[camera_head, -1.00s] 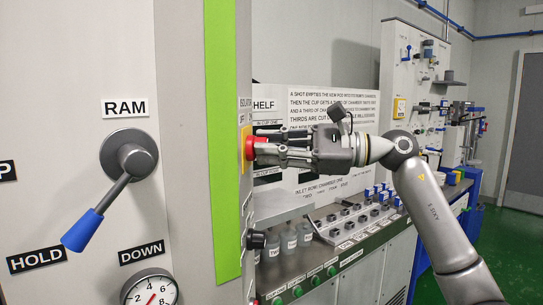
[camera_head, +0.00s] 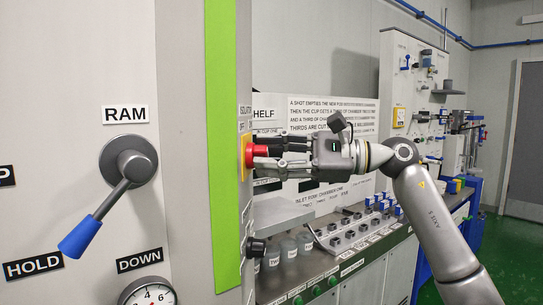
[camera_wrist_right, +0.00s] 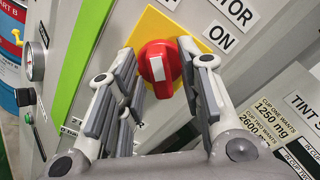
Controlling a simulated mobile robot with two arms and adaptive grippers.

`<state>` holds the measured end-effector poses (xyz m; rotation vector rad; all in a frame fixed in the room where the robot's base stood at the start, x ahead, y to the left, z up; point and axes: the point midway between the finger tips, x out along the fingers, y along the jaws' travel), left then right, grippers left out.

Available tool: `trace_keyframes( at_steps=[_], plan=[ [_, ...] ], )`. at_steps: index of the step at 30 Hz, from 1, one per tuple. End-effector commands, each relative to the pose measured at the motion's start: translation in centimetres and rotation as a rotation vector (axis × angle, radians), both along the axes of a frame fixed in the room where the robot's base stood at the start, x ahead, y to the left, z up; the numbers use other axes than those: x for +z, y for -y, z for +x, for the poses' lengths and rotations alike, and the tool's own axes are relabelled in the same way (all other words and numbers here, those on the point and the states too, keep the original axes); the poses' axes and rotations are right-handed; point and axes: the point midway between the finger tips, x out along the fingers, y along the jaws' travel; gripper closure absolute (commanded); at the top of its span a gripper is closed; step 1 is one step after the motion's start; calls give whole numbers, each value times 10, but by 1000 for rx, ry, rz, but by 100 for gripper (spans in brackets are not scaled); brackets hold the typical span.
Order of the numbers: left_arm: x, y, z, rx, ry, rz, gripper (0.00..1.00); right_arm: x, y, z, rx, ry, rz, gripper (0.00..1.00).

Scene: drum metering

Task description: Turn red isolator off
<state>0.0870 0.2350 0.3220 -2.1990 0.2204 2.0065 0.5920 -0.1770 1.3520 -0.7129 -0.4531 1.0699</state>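The red isolator (camera_head: 258,151) is a round red knob on a yellow plate (camera_head: 242,155), on the side face of the grey cabinet. The right wrist view shows the knob (camera_wrist_right: 168,66) with a white bar on its grip. An "ON" label (camera_wrist_right: 228,42) is at the plate's upper right. My right gripper (camera_head: 268,153) points at the knob from the right. In the right wrist view its fingers (camera_wrist_right: 160,72) are apart, one on each side of the knob. Whether the pads touch it is unclear. My left gripper is not in view.
The cabinet front carries the RAM lever (camera_head: 128,165) with a blue grip and a gauge (camera_head: 150,293). A black knob (camera_head: 256,247) sits below the isolator. A grey shelf (camera_head: 280,211), bottles (camera_head: 289,248) and a bench with switches (camera_head: 350,228) lie below my right arm.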

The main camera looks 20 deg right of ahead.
Motion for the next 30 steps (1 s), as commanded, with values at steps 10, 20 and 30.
trace_keyframes(
  at_steps=[10,20,30],
  plan=[
    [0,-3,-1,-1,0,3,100,0,3,-1,-1,-2,1,62],
    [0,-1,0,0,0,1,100,-1,56,-25,-5,-3,1,62],
    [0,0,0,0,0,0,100,0,104,-48,-1,-2,1,62]
  ],
)
